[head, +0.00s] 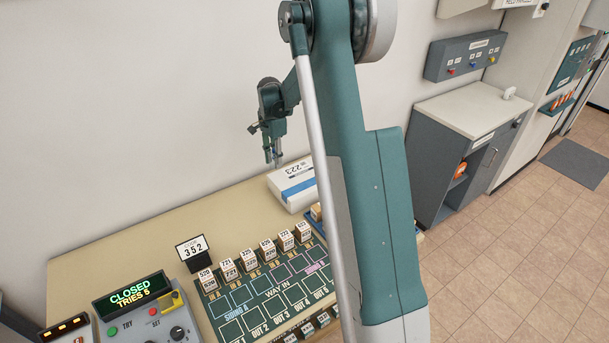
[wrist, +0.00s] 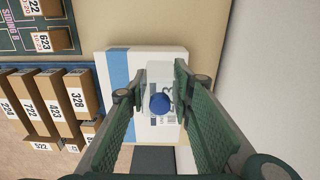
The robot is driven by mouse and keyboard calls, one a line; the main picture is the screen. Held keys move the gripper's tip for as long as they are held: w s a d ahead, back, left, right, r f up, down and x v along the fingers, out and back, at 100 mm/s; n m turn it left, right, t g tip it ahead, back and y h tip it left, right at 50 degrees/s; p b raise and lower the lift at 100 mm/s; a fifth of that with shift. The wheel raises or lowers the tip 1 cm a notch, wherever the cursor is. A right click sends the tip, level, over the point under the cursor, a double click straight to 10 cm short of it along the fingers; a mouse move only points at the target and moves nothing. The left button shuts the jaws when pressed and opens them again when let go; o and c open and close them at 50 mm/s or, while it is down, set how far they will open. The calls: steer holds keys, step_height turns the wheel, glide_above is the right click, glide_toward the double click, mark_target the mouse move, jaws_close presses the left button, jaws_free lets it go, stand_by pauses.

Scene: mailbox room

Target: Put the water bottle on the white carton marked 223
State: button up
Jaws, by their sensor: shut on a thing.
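The white carton (head: 295,186) with a blue stripe and the mark 223 sits on the tan tabletop against the wall. It also shows in the wrist view (wrist: 117,60), below my gripper. My gripper (head: 273,160) points down above and slightly left of the carton in the head view. In the wrist view, my gripper (wrist: 159,92) is shut on the water bottle (wrist: 158,76), a pale bottle with a blue cap, seen from its cap end over the carton. The bottle is hard to make out in the head view. Whether its base touches the carton I cannot tell.
A green board (head: 262,301) with several numbered blocks lies in front of the carton. Several brown boxes (wrist: 63,103) stand close beside it in the wrist view. The wall is close behind.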

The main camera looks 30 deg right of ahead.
steer(key=s+d+r+p, duration=0.1)
steer(key=s+d, duration=0.3)
steer(key=d, duration=0.7)
steer(key=shift+d+r, duration=0.3)
steer(key=shift+r, duration=0.35)
glide_above(304, 176)
steer(key=shift+d+f+p, duration=0.15)
steer(key=shift+f+p, duration=0.15)
steer(key=shift+f, duration=2.85)
steer(key=shift+f, duration=1.85)
steer(key=shift+f, duration=0.2)
steer(key=o, duration=0.8)
steer(key=shift+r, duration=0.25)
